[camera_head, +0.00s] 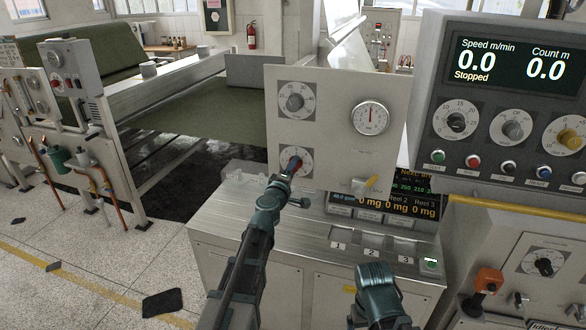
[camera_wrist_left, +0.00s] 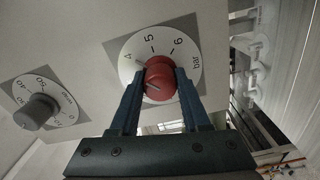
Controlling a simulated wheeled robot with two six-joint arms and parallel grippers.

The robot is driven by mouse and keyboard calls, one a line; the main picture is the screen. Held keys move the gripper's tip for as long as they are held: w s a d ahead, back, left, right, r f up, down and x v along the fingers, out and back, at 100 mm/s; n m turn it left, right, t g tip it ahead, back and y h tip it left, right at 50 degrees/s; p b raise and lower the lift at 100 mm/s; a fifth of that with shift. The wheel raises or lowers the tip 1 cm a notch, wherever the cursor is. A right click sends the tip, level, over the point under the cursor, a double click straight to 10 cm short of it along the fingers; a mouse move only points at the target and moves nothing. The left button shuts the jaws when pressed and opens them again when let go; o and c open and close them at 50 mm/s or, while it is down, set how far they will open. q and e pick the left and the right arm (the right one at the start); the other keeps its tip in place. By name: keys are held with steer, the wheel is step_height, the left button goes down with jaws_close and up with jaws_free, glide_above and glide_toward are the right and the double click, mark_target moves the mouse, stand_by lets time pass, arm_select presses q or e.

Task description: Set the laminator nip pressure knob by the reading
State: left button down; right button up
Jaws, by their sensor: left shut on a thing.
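The red knob (camera_head: 293,163) sits on the lower dial of a grey panel. In the left wrist view the red knob (camera_wrist_left: 161,82) stands in a round white dial (camera_wrist_left: 190,49) marked 4, 5, 6 and bar. A pale line shows on its face; the exact setting is hard to read. My left gripper (camera_wrist_left: 160,88) has one finger on each side of the knob and is shut on it. A round gauge (camera_head: 370,118) on the panel has its needle pointing about straight up. A teal part of my right arm (camera_head: 378,288) shows at the bottom; its fingers are not clear.
Above the red knob is a grey knob (camera_head: 295,102) on its own dial. A display (camera_head: 515,62) reads 0.0 and Stopped. A steel counter (camera_head: 300,228) lies below the panel.

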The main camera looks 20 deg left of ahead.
arm_select(q)
steer(key=shift+s, duration=0.1)
steer(key=shift+c, duration=1.9)
jaws_free()
